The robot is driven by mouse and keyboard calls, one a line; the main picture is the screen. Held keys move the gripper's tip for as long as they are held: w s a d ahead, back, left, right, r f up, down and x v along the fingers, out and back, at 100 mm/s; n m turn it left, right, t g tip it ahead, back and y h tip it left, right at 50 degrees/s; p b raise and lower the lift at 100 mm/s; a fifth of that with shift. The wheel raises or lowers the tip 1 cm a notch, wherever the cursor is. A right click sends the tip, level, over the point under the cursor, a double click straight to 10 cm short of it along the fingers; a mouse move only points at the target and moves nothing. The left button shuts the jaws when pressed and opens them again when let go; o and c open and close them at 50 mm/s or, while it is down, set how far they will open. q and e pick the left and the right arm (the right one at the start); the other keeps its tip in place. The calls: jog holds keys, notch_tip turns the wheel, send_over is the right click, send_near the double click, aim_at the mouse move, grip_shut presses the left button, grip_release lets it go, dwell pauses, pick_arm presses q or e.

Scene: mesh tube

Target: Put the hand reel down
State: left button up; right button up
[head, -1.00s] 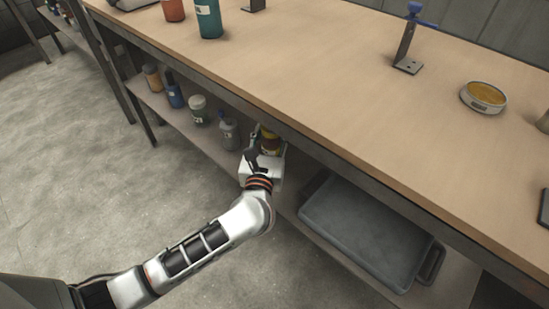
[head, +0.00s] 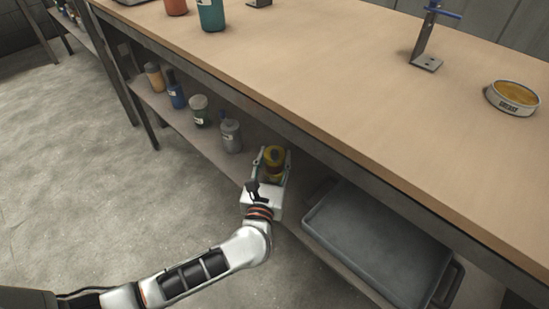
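The hand reel (head: 273,157), a yellow and olive rounded thing, is between the fingers of my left gripper (head: 272,165). The fingers lie along both sides of it, and the gripper looks shut on it. The gripper and reel are at the front edge of the lower shelf (head: 215,140), below the workbench top. Whether the reel touches the shelf I cannot tell. My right gripper is not in view.
Several bottles and jars, including a grey bottle (head: 231,136), stand on the shelf left of the gripper. A grey tray (head: 375,240) lies to the right. The bench top (head: 320,80) overhangs the shelf. It carries a metal bracket (head: 428,45) and a round tin (head: 512,98).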

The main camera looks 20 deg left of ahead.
aim_at(272, 166)
pick_arm(q)
jog(key=shift+f, duration=0.15)
jog(key=o, duration=1.2)
jog(key=shift+s+r, duration=0.1)
jog(key=shift+r, duration=0.1)
jog(key=p+v, duration=0.1)
jog(key=v, duration=0.5)
jog(key=shift+r, duration=0.1)
jog(key=shift+s+d, duration=0.15)
jog(key=shift+s, duration=0.5)
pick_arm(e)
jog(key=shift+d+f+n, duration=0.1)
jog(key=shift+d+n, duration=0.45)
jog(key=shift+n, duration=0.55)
